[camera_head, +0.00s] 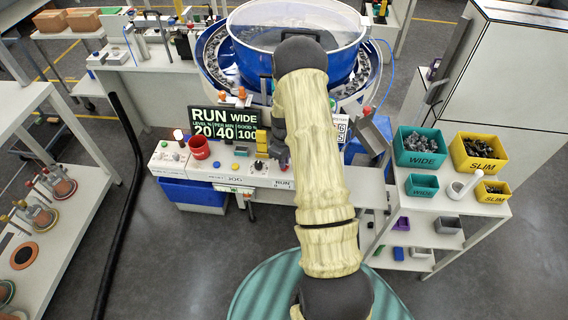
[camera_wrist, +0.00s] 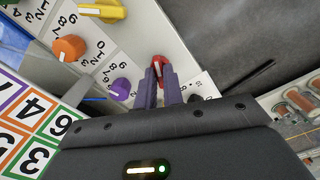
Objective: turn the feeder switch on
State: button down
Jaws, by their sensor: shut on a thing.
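A red switch knob (camera_wrist: 159,67) stands on the light control panel in the wrist view. My gripper (camera_wrist: 158,85) has its two purple-grey fingers closed around it, and only its upper part shows between and beyond the tips. In the head view my gripper (camera_head: 284,160) points down at the right end of the control panel (camera_head: 225,168), by a printed RUN label. My arm and gripper partly cover this end, and the knob's exact angle is hard to tell.
Purple (camera_wrist: 120,89), orange (camera_wrist: 69,48) and yellow (camera_wrist: 103,11) dials stand close to the fingers. A red cup (camera_head: 199,148) and lit lamp (camera_head: 178,135) sit further left on the panel. A RUN WIDE display (camera_head: 212,122) and bowl feeder (camera_head: 222,75) stand behind. WIDE (camera_head: 421,160) and SLIM (camera_head: 480,166) bins stand right.

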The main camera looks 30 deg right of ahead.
jog(key=shift+m+b, duration=0.75)
jog(key=shift+m, duration=1.25)
jog(key=shift+w+r, duration=0.1)
jog(key=c, duration=1.5)
grip_release()
notch_tip(320, 180, up, 17)
jog(key=b, duration=0.3)
jog(key=shift+r, duration=0.15)
